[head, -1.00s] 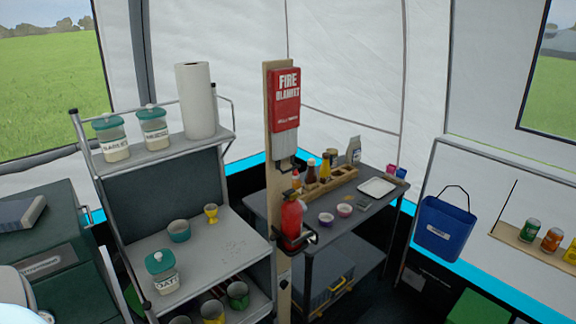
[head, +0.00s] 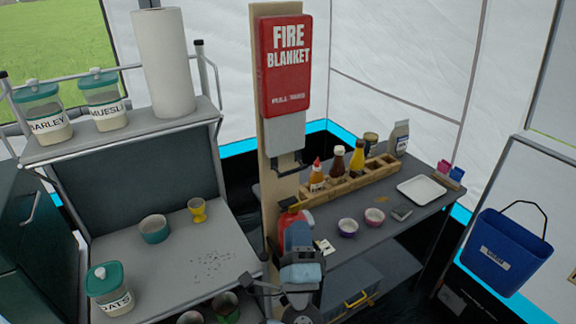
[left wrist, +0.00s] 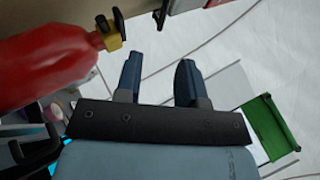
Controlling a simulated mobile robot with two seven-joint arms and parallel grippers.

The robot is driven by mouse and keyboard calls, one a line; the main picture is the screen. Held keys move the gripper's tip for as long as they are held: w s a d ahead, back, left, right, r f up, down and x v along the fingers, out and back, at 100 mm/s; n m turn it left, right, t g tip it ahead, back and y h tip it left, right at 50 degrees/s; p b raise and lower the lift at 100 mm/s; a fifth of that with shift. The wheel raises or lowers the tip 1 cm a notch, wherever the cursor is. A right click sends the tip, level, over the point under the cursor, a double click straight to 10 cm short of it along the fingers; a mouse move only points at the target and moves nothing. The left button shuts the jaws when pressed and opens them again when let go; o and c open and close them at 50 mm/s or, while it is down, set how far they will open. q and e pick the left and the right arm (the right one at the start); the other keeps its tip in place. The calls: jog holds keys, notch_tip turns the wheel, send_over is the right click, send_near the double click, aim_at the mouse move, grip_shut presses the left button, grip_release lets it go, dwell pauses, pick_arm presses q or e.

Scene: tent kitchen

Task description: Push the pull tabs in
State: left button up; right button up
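The red fire blanket case (head: 286,65) is fixed on a wooden post (head: 267,190). Its grey lower part (head: 286,132) shows beneath, with dark pull tabs (head: 297,158) hanging at its bottom edge. My left gripper (head: 300,258) is below the case, in front of the red fire extinguisher (head: 294,232), and apart from the tabs. In the left wrist view the two fingers of my left gripper (left wrist: 157,66) stand apart with nothing between them. Dark hook-like parts (left wrist: 162,14) show beyond them; I cannot tell surely whether these are the tabs. My right gripper is not in view.
The extinguisher (left wrist: 45,65) is close beside my left fingers. A grey shelf unit (head: 195,245) with jars stands left of the post. A grey table (head: 375,225) with sauce bottles and bowls stands to the right. A blue bucket (head: 505,255) hangs at far right.

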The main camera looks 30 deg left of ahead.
aim_at(292, 171)
pick_arm(q)
jog(key=p+x, duration=0.1)
jog(key=x, duration=0.3)
jog(key=p+x, duration=0.2)
jog(key=x, duration=0.2)
jog(key=p+x, duration=0.1)
jog(key=x, duration=0.3)
jog(key=shift+a+r, duration=0.15)
jog(key=shift+r, duration=0.35)
jog(key=shift+w+a+r+p, duration=0.15)
jog(key=shift+w+a+p, duration=0.05)
jog(key=shift+w+p, duration=0.1)
grip_shut()
